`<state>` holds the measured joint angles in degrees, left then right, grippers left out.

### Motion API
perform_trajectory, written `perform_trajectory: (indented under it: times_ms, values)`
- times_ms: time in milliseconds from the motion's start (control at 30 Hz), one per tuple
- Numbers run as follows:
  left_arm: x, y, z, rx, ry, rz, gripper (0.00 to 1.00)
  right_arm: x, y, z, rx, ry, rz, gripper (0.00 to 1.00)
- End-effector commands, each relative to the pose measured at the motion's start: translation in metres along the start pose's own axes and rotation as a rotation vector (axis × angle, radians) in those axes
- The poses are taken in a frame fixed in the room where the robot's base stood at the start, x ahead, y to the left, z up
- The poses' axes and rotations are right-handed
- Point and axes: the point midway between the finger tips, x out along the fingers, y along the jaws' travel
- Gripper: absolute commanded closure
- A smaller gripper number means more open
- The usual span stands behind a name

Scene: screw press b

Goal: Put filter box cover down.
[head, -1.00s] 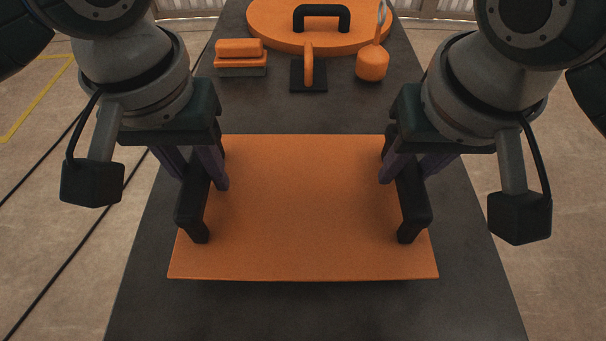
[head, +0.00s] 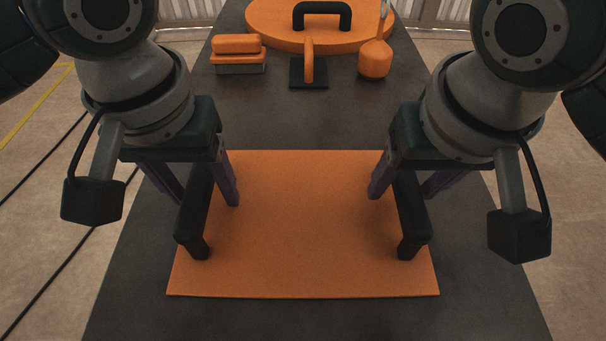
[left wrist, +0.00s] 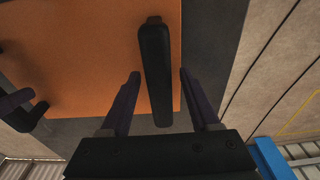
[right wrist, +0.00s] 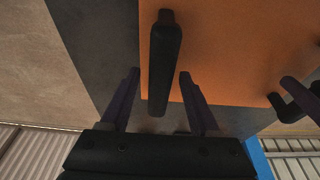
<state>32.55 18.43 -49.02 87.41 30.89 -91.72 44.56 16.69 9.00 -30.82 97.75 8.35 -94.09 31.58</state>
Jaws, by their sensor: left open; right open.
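The filter box cover (head: 305,235) is a flat orange panel with two upright black handles, and it appears to lie flat on the dark table. My left gripper (head: 207,200) is open around the left handle (head: 192,222), with a finger on either side. In the left wrist view that handle (left wrist: 156,65) stands between the parted fingers with gaps. My right gripper (head: 402,195) is open around the right handle (head: 412,215). The right wrist view shows that handle (right wrist: 163,65) between the parted fingers, also with gaps.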

Motion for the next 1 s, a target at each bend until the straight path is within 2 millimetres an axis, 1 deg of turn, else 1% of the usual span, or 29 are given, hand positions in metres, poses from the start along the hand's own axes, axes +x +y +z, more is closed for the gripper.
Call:
perform_trajectory:
  times_ms: [133,233,500,600,700,867,967,1000]
  values:
    - [-0.005,0.001,-0.001,0.000,0.002,0.002,0.38,0.000,0.000,0.000,0.000,0.000,0.000,0.38]
    - [-0.018,0.001,-0.001,0.000,0.003,0.004,0.38,0.000,0.000,0.000,0.000,0.000,0.000,0.38]
    - [-0.079,0.001,-0.001,0.002,0.005,0.003,0.38,0.000,0.000,0.000,0.000,0.000,0.000,0.38]
    - [-0.098,0.000,-0.002,0.001,0.007,0.001,0.38,0.000,0.000,0.000,0.000,0.000,0.000,0.38]
    - [-0.111,0.000,-0.002,0.001,0.005,0.000,0.38,0.000,0.000,0.000,0.000,0.000,0.000,0.38]
    - [-0.120,-0.001,0.000,0.000,0.001,-0.001,0.38,-0.003,0.000,-0.001,0.000,0.002,-0.001,0.38]
    - [-0.120,0.000,0.000,0.000,-0.001,-0.001,0.38,-0.013,-0.001,-0.001,0.000,0.004,-0.002,0.38]
    - [-0.120,0.000,0.000,0.000,-0.001,-0.001,0.38,-0.020,-0.001,-0.001,0.000,0.005,-0.003,0.38]
